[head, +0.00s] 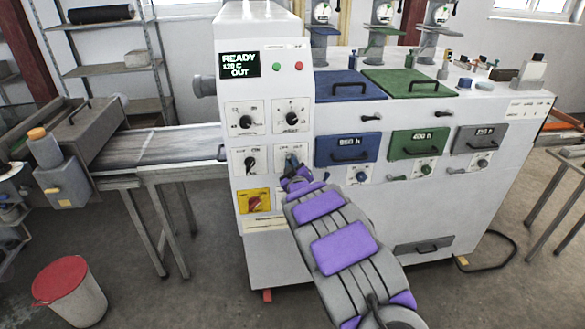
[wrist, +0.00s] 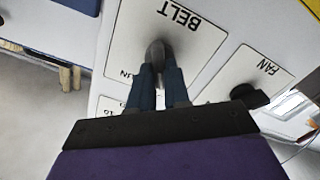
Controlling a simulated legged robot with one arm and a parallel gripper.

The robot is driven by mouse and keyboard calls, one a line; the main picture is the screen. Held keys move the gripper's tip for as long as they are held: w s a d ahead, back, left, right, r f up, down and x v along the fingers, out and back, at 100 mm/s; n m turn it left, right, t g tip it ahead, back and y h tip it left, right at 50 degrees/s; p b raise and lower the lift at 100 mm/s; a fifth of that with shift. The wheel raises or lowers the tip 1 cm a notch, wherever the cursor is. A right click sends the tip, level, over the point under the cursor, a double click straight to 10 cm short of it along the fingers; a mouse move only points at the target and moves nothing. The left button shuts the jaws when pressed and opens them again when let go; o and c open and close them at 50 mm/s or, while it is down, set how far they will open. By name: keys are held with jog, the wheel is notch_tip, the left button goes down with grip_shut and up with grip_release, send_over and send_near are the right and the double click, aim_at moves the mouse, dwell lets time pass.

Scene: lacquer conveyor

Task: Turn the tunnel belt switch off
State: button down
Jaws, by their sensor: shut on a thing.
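The tunnel belt switch is a dark knob (wrist: 157,53) on a white plate marked BELT (wrist: 190,25), seen upside down in the wrist view. My gripper (wrist: 159,75) is shut on this knob, a blue-grey finger on each side. In the head view my gripper (head: 291,166) reaches the right-hand plate of the second row on the white control panel (head: 262,90). My gripper and wrist hide the knob there, so its exact setting is hard to read.
A FAN knob (wrist: 249,96) sits beside the belt plate. A red knob on a yellow plate (head: 254,202) is just below. The panel display (head: 240,64) reads READY, 120 C, OUT. A conveyor (head: 160,147) runs left; a red-lidded bin (head: 72,292) stands on the floor.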

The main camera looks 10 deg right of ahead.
jog(key=shift+f+n, duration=0.3)
jog(key=shift+n, duration=0.2)
dwell(0.9)
jog(key=c, duration=1.4)
grip_release()
jog(key=shift+o, duration=1.3)
jog(key=shift+a+r, duration=0.15)
jog(key=shift+a, duration=0.05)
jog(key=shift+s, duration=0.1)
jog(key=s+p, duration=0.2)
jog(key=s, duration=1.5)
jog(key=shift+s, duration=0.1)
